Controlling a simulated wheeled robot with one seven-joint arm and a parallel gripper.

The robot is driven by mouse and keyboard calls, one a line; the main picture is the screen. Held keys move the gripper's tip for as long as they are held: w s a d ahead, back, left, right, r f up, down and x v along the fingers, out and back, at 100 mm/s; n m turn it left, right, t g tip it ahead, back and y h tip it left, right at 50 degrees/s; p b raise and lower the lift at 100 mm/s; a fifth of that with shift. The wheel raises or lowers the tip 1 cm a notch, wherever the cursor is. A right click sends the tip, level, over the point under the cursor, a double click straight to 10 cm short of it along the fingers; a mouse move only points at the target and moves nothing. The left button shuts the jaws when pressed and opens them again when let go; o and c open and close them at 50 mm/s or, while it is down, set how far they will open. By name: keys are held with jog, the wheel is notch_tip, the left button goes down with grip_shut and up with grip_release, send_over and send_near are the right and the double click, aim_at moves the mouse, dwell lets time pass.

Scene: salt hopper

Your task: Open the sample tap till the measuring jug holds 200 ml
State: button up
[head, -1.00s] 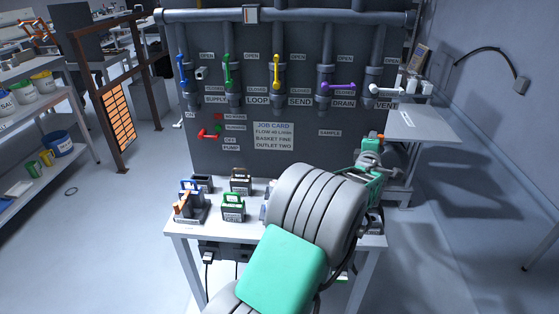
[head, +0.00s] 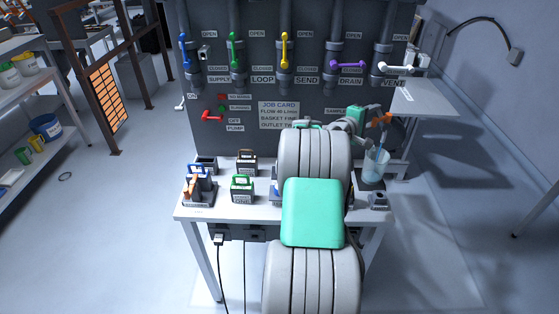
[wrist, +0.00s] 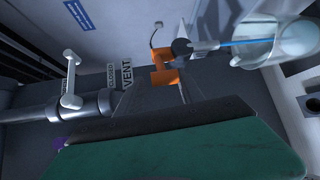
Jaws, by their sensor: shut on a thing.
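My gripper (head: 380,119) is at the right of the panel, above the measuring jug. It also shows in the wrist view (wrist: 166,69), its orange tips closed at the sample tap (wrist: 182,46). The tap's handle is mostly hidden by the tips. The clear measuring jug (head: 374,166) stands upright at the bench's right end, below the tap. It also shows at the upper right of the wrist view (wrist: 290,40). A thin blue streak, seemingly a stream, runs from the tap into the jug. The liquid level and jug marks are too small to read.
The dark panel (head: 230,140) carries blue, green, yellow, purple and white levers and a job card (head: 279,114). Several small coloured-handled blocks, including a green one (head: 242,188), stand on the white bench (head: 210,213). A grey side shelf (head: 422,97) is at the right.

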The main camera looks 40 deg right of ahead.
jog(key=w+a+f+t+y+b, duration=0.1)
jog(key=w+a+y, duration=0.2)
jog(key=a, duration=0.9)
jog(key=w+a+f+m+t+y, duration=0.1)
jog(key=w+a, duration=0.4)
jog(key=a, duration=0.6)
jog(key=w+a+f+m+t+y+b, duration=0.1)
jog(key=w+a+f+t+y, duration=0.2)
jog(key=a, duration=0.9)
jog(key=shift+w+a+y+b, duration=0.35)
jog(key=shift+w+y, duration=0.15)
jog(key=shift+y, duration=0.6)
